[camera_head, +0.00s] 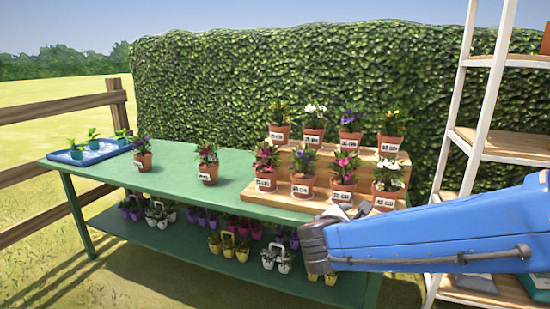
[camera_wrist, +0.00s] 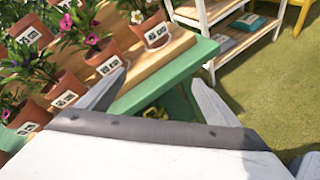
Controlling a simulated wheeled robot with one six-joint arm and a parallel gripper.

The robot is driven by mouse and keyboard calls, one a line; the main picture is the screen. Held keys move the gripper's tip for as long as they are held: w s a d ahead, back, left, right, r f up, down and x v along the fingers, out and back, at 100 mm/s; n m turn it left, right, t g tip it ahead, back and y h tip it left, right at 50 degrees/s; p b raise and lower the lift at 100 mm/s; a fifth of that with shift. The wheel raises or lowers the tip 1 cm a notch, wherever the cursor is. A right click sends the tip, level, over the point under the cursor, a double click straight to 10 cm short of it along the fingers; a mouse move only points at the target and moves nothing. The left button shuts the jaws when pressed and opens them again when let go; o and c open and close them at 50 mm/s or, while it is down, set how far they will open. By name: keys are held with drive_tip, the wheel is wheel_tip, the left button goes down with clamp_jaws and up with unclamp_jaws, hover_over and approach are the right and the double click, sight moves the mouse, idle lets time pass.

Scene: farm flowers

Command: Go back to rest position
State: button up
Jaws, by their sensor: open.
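My gripper (camera_wrist: 153,88) is open in the wrist view, with its two pale fingers apart and nothing between them. Past the fingers are the corner of the green table (camera_wrist: 165,80) and the grass. In the head view my blue arm reaches in from the right, and its end is in front of the right end of the green table (camera_head: 225,190). The fingers are mostly hidden there. Potted flowers with white labels stand upright on a stepped wooden stand (camera_head: 258,198), close to the left of my gripper in the wrist view.
Two potted flowers (camera_head: 208,172) stand apart on the table's middle and left. A blue tray (camera_head: 62,156) with seedlings is at the far left. Small pots fill the lower shelf (camera_head: 150,238). A white shelf rack (camera_head: 483,90) stands at the right. A wooden fence and hedge (camera_head: 230,80) lie behind.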

drive_tip(key=s+d+f+m+g+y, duration=0.1)
drive_tip(key=s+d+f+m+g, duration=0.15)
drive_tip(key=s+d+m, duration=0.35)
drive_tip(key=s+d+f+m+g+y, duration=0.1)
drive_tip(key=s+d+f+m+g, duration=0.1)
drive_tip(key=s+d+m+g, duration=0.45)
drive_tip(key=s+a+m+t+y, duration=0.1)
drive_tip(key=s+a+m+y, duration=0.2)
drive_tip(key=s+m, duration=0.1)
drive_tip(key=s+a+f+m+t+y, duration=0.1)
drive_tip(key=s+a+m+t+y, duration=0.1)
drive_tip(key=s+m, duration=0.3)
drive_tip(key=shift+s+a+y, duration=0.4)
drive_tip(key=shift+s+a, duration=0.2)
drive_tip(key=shift+s, duration=0.35)
drive_tip(key=shift+f+m, duration=0.1)
drive_tip(key=shift+m, duration=0.15)
